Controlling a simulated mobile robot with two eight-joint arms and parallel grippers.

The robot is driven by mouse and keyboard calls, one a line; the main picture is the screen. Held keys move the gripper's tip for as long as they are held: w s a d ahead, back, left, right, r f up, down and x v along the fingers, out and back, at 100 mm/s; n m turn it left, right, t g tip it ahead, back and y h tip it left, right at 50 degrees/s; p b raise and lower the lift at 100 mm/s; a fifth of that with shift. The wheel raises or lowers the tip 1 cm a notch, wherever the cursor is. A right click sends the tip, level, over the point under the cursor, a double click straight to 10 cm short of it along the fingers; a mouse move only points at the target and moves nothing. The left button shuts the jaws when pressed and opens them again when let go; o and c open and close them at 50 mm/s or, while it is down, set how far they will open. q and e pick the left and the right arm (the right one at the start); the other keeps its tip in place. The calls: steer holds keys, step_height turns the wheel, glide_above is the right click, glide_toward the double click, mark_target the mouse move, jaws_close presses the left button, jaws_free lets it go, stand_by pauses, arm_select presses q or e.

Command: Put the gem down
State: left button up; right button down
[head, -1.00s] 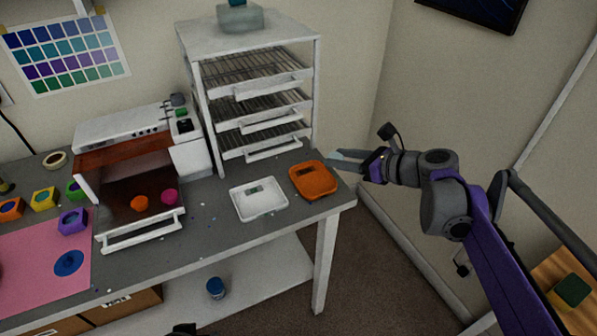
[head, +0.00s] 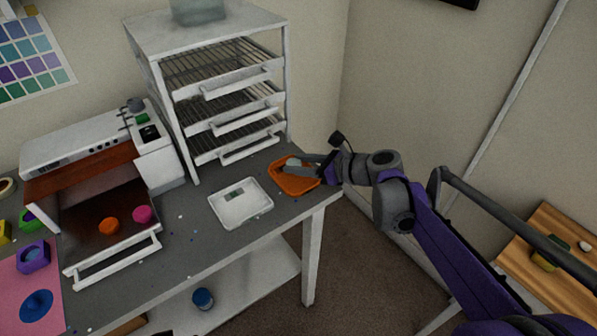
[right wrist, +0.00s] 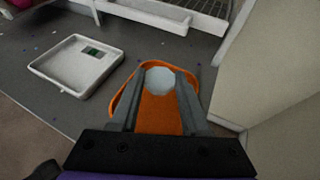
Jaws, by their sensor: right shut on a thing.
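The gem (right wrist: 159,80) is a pale, whitish-blue round piece in the right wrist view, held between the fingertips of my right gripper (right wrist: 158,88). Below it is an orange tray (right wrist: 158,118), which also shows in the head view (head: 296,186) at the table's right corner. In the head view my right gripper (head: 303,167) reaches over this tray from the right, and the gem is hard to make out there. I cannot tell whether the gem touches the tray. My left gripper is not in view.
A white scale-like tray (head: 241,203) with a small display sits left of the orange tray. A white rack (head: 222,90) with wire shelves stands behind. A white oven-like unit (head: 108,165) with an open front holds an orange and a pink piece. The table edge is close to the orange tray.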

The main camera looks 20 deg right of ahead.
steer(key=shift+f, duration=1.35)
steer(key=shift+f, duration=0.1)
steer(key=shift+c, duration=1.9)
jaws_free()
